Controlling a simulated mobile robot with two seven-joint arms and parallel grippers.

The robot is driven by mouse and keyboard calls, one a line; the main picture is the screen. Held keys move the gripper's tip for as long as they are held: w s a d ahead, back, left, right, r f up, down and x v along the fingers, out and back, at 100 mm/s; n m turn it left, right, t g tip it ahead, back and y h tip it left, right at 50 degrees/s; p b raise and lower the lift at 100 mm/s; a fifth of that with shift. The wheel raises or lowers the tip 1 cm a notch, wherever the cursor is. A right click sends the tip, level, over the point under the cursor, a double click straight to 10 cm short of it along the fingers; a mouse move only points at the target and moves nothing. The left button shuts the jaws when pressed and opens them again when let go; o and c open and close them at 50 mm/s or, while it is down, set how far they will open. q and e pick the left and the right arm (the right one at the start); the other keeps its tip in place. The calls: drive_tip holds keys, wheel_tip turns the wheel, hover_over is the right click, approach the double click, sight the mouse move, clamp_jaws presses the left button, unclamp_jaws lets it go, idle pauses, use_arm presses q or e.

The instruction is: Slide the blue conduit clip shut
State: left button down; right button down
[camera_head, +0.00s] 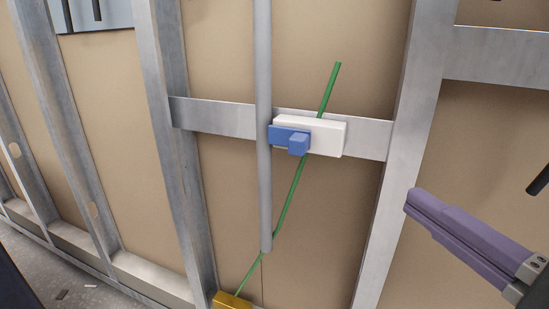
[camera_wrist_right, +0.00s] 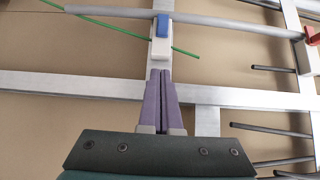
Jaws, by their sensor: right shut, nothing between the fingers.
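The blue conduit clip (camera_head: 289,138) is a flat slider with a raised knob, on the left part of a white block (camera_head: 328,135) fixed to a metal crossbar. Its left end touches or overlaps the grey conduit (camera_head: 264,110); I cannot tell how far it closes around it. In the right wrist view the blue clip (camera_wrist_right: 163,23) sits against the conduit (camera_wrist_right: 215,18), with the white block (camera_wrist_right: 160,47) below it. My right gripper (camera_head: 409,200) has purple fingers, shut and empty, right of and below the clip. Its fingers (camera_wrist_right: 160,72) point toward the white block. My left gripper is out of view.
A green cable (camera_head: 291,187) runs diagonally behind the block and conduit. A yellow box (camera_head: 232,301) is at the bottom. Metal studs (camera_head: 405,150) stand on both sides of the clip. Dark rods (camera_wrist_right: 270,130) show at the right in the wrist view.

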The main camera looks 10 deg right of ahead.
drive_tip(key=shift+w, duration=0.1)
approach(308, 146)
drive_tip(key=w+d, duration=0.2)
drive_tip(key=w, duration=0.2)
drive_tip(key=shift+w+a, duration=0.4)
drive_tip(key=shift+a, duration=0.4)
drive_tip(key=shift+w+a, duration=0.4)
drive_tip(key=shift+a, duration=0.4)
